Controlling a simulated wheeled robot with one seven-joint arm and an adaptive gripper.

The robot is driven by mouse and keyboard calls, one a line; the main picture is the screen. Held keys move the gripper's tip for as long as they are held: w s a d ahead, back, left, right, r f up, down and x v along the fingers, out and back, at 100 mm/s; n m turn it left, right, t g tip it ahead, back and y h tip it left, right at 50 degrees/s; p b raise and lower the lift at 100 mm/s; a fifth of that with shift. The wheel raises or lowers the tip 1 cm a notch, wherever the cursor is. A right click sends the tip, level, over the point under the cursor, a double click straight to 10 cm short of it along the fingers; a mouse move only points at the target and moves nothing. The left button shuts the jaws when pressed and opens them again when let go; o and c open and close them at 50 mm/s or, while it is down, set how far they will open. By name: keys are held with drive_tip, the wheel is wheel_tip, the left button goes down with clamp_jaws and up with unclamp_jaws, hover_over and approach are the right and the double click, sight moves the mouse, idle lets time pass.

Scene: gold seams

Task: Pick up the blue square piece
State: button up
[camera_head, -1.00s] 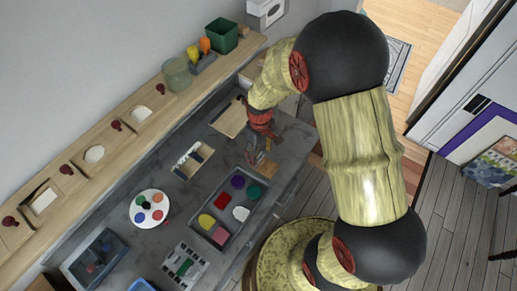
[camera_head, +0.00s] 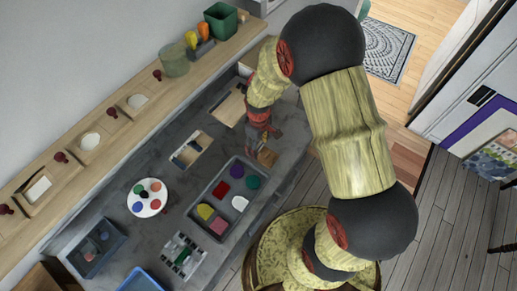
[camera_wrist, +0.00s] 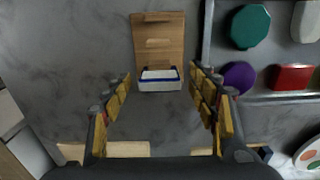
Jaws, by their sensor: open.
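My gripper (camera_head: 262,143) reaches down over the grey counter. In the wrist view its fingers (camera_wrist: 161,80) are spread wide with nothing gripped. A small white block with a blue edge (camera_wrist: 158,78) lies between and slightly beyond the fingertips, at the near end of a wooden board (camera_wrist: 158,35). The fingers appear apart from it on both sides. This is the only blue-marked piece I can make out near the gripper; whether it is square is not clear. In the head view the board (camera_head: 268,157) shows just beside the gripper, and the blue-edged block is hidden there.
A grey tray (camera_head: 211,184) with several coloured pieces, including purple, teal and red, stands close by; its rim (camera_wrist: 208,40) is right of the gripper in the wrist view. A paint palette (camera_head: 148,197), a small open box (camera_head: 190,148) and a shelf (camera_head: 110,130) lie farther left.

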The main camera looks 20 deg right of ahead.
drive_tip(key=shift+f, duration=0.65)
drive_tip(key=shift+c, duration=0.8)
drive_tip(key=c, duration=1.1)
drive_tip(key=shift+c, duration=0.2)
